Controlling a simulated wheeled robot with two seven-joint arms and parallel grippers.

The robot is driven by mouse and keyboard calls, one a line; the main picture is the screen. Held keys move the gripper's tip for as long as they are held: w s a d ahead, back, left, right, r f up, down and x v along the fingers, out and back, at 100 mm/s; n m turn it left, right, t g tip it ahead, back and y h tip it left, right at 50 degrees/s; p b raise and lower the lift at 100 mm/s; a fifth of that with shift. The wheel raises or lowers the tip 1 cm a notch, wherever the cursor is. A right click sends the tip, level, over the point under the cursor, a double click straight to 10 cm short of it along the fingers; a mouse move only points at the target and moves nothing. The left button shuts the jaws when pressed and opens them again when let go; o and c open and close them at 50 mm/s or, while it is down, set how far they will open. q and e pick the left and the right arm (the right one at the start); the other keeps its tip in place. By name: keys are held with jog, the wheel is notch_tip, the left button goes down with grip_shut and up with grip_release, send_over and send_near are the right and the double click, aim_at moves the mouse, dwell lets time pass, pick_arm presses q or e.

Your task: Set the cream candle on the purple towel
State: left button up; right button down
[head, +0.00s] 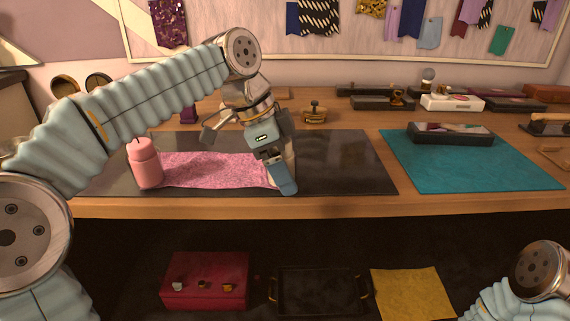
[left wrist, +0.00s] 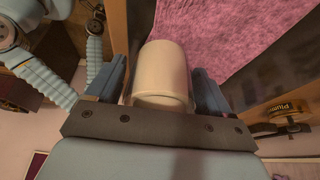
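The cream candle (left wrist: 162,75) is a smooth pale cylinder between the fingers of my left gripper (left wrist: 160,88) in the left wrist view. In the head view only a strip of the candle (head: 291,168) shows beside my left gripper (head: 281,178), at the right end of the towel. The fingers flank it closely; I cannot tell whether they press on it. The pinkish-purple towel (head: 210,170) lies flat on the dark mat; it also shows in the left wrist view (left wrist: 225,28). The candle's base contact is hidden. My right gripper is not in view.
A pink candle (head: 145,163) stands at the towel's left end. The dark mat (head: 345,165) is clear to the right. A teal mat (head: 470,172) holds a dark tray (head: 450,138). A red box (head: 205,280), black tray (head: 318,292) and yellow cloth (head: 412,292) lie lower down.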

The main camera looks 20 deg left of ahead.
pick_arm(q)
jog(key=shift+o, duration=0.6)
jog(key=shift+f, duration=0.5)
jog(key=shift+r+p, duration=0.3)
jog(key=shift+r, duration=0.1)
jog(key=p+v, duration=0.3)
jog(key=v, duration=0.9)
jog(key=shift+w+r+p, duration=0.15)
jog(key=shift+r+p, duration=0.15)
jog(key=shift+r, duration=0.2)
